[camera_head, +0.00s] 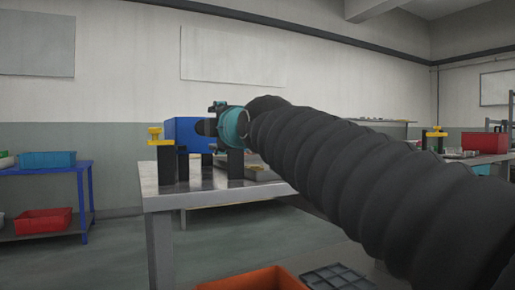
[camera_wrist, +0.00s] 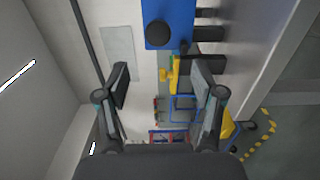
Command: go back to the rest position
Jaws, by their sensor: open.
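My arm, in a black ribbed sleeve, reaches from the lower right of the head view to above the metal table (camera_head: 175,200). Its teal wrist is in front of a blue box (camera_head: 180,131), the likely ultrasonic tank, and hides part of it. The gripper's fingers are hard to make out there. In the wrist view my gripper (camera_wrist: 160,82) has its two dark fingers spread wide apart, with nothing between them. The blue box (camera_wrist: 180,12) is at the top of that view, beyond the fingertips, with a dark round shape on it.
A yellow-topped black post (camera_head: 155,137) stands at the table's left end. A blue shelf (camera_head: 84,190) with a teal bin (camera_head: 47,160) and a red bin (camera_head: 43,221) is left. An orange bin (camera_head: 254,279) and a dark tray (camera_head: 333,277) are low in front. Floor between shelf and table is clear.

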